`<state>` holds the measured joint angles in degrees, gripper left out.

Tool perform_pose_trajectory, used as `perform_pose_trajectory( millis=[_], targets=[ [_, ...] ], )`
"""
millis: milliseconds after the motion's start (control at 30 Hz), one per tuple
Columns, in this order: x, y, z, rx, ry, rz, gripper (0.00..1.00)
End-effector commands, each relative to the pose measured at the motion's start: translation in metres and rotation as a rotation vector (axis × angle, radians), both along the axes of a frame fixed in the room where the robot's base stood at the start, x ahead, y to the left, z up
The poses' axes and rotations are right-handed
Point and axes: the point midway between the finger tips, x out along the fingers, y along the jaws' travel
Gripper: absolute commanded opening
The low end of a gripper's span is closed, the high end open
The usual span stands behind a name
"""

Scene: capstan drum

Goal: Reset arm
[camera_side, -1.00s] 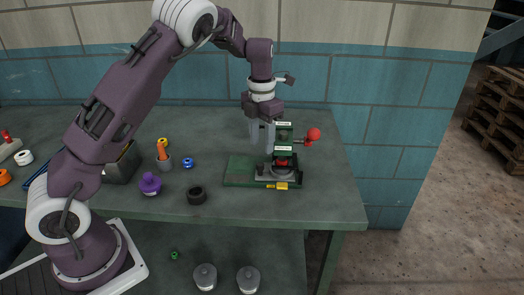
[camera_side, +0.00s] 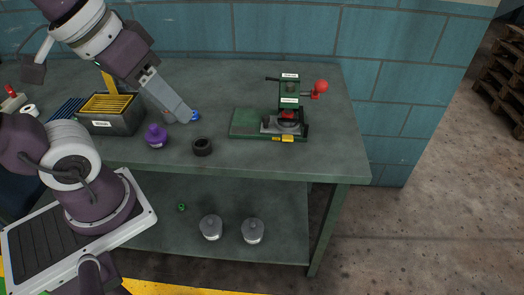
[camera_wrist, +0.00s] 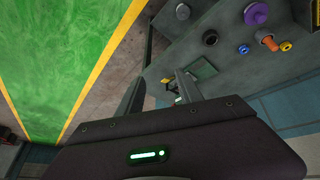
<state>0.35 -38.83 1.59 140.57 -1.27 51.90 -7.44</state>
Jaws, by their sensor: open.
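My gripper (camera_side: 184,114) hangs at a slant over the left-middle of the bench, open and empty; in the wrist view its two fingers (camera_wrist: 161,88) stand apart. The green fixture (camera_side: 246,122) with a red ball handle (camera_side: 321,86) stands on the bench to the right of my gripper, clear of it. In the wrist view part of the fixture (camera_wrist: 203,70) shows beyond the fingers. In the side view the fingertips overlap a small blue ring (camera_side: 195,115); I cannot tell whether they touch it.
A purple knobbed piece (camera_side: 156,136) and a dark ring (camera_side: 202,147) lie near the bench's front edge. A grey bin (camera_side: 112,122) with yellow slats is to the left. Two grey weights (camera_side: 211,228) (camera_side: 253,232) stand on the lower shelf. The bench's right end is clear.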

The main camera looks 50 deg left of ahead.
Motion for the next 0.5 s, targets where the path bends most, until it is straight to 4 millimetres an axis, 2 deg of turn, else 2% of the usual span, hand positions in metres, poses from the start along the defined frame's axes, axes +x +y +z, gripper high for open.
perform_pose_trajectory(
  millis=[33,133,500],
  targets=[
    [-0.0077,0.0004,-0.0034,0.049,-0.021,-0.064,0.43],
    [-0.0141,0.0009,-0.0073,0.101,-0.034,-0.135,0.43],
    [-0.0137,0.0009,-0.0069,0.100,-0.033,-0.137,0.43]
  ],
)
